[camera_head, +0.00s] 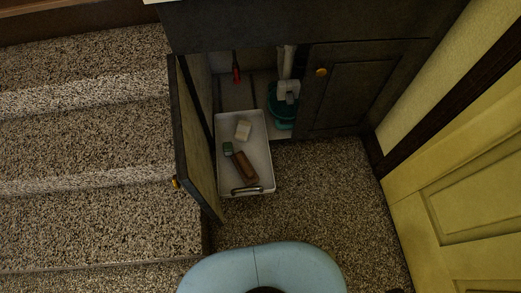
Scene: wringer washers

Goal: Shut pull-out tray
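A white pull-out tray (262,158) stands drawn out of the dark cabinet, over the speckled floor. It has a dark handle (246,190) on its near end. In it lie a brown block-shaped item (244,165), a small green item (228,148) and a pale item (243,130). The tray's far end reaches into the cabinet opening. Neither my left gripper nor my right gripper shows in the head view.
The left cabinet door (197,135) stands open along the tray's left side. The right door (356,90) is shut. A teal bucket (275,112) and a red-tipped item (236,75) are inside. Carpeted steps (90,140) lie left, a yellow door (465,200) right.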

